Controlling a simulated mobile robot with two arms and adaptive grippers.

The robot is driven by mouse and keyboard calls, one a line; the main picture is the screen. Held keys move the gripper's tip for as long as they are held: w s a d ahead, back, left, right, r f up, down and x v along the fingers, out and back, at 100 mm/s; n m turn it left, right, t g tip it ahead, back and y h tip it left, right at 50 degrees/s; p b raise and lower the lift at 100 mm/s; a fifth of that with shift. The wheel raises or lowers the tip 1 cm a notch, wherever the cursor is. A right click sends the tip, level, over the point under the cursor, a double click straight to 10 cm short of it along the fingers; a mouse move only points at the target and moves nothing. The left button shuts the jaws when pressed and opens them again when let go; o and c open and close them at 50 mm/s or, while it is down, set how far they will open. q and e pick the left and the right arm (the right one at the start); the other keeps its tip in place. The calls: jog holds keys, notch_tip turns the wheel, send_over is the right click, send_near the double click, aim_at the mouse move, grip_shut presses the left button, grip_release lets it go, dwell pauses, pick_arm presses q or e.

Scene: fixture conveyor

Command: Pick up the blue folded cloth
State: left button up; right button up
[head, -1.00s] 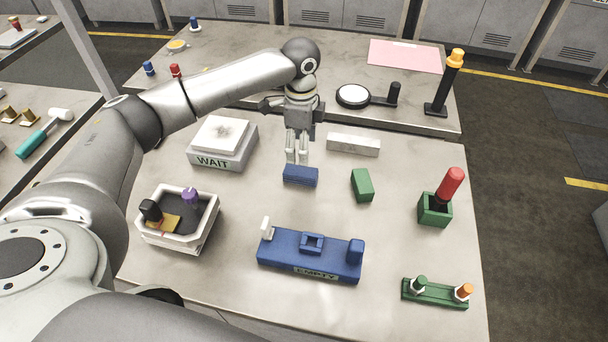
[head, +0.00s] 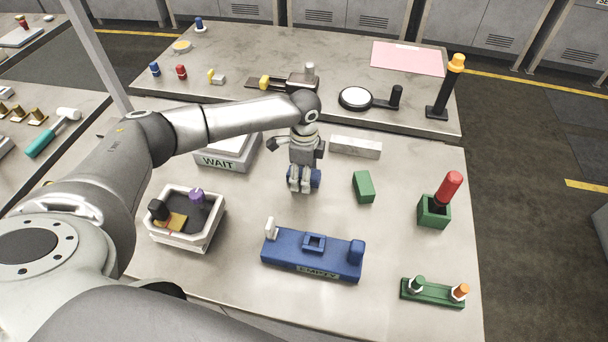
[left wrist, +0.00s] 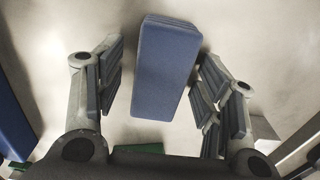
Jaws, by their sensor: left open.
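The blue folded cloth (left wrist: 163,70) is a small blue block shape on the table. In the left wrist view it lies between the two open fingers of my left gripper (left wrist: 160,85), with a gap on each side. My right gripper is not in view.
A green block (head: 363,187) lies right of the gripper and a pale bar (head: 355,147) behind it. The blue EMPTY fixture (head: 290,250) is in front. A white bin (head: 213,232) and the WAIT scale (head: 228,163) are to the left. A green holder with red handle (head: 434,212) stands right.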

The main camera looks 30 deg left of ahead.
pick_arm(q)
jog(key=c, duration=1)
jog(key=shift+c, duration=0.2)
jog(key=shift+r, duration=0.1)
jog(key=shift+r, duration=0.4)
notch_tip(320, 180, up, 2)
jog(key=shift+r+b, duration=0.1)
jog(key=shift+b, duration=0.7)
jog(key=s+d+r+b, duration=0.1)
jog(key=s+d+r, duration=0.6)
jog(key=s+r, duration=0.3)
jog(key=shift+s+b, duration=0.4)
jog(key=shift+s, duration=0.7)
jog(key=shift+a, duration=0.1)
